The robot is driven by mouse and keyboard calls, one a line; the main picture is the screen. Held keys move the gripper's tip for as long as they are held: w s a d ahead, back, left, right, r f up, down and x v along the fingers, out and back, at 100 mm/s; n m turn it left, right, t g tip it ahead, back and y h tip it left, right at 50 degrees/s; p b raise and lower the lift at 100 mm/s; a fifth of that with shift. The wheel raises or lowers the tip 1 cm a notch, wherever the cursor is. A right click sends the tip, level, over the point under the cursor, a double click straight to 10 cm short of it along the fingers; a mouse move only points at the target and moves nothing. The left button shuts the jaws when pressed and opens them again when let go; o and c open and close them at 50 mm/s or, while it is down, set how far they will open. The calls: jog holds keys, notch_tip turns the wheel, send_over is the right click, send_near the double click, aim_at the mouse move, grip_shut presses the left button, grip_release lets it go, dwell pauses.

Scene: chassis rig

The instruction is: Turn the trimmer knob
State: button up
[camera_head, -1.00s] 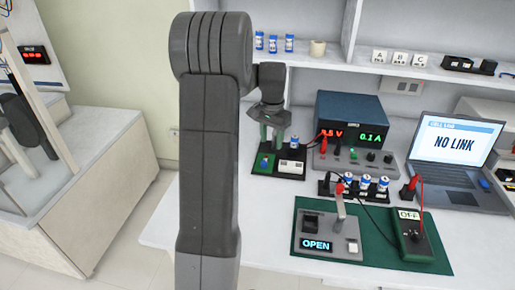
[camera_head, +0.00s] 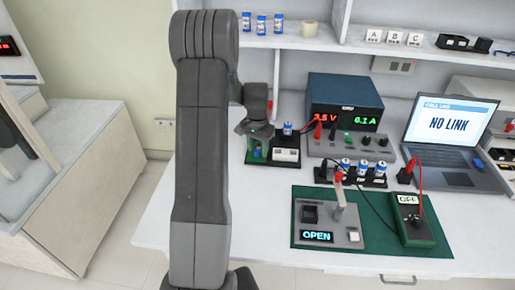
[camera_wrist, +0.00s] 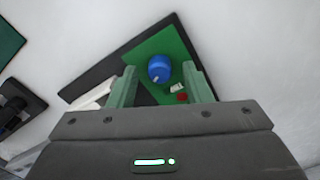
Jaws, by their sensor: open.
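The trimmer knob is a blue round knob (camera_wrist: 159,68) with a small pale mark on its edge. It stands on a green circuit board (camera_wrist: 171,41) on a black base. In the wrist view my gripper (camera_wrist: 160,78) is open, with one pale green finger on each side of the knob and gaps between. Whether the fingertips are down at the knob's height I cannot tell.
A white block (camera_head: 286,155) and a blue-white cell (camera_head: 287,128) are by the board. The power supply (camera_head: 344,97) stands to the right, with a cell holder (camera_head: 350,178), a test fixture reading OPEN (camera_head: 346,236), a meter (camera_head: 413,230) and a laptop (camera_head: 452,125). The front left bench is clear.

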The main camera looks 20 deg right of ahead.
aim_at(257, 150)
jog(key=shift+f, duration=0.2)
grip_shut()
jog(key=shift+n, duration=1.2)
grip_release()
notch_tip(257, 150, up, 14)
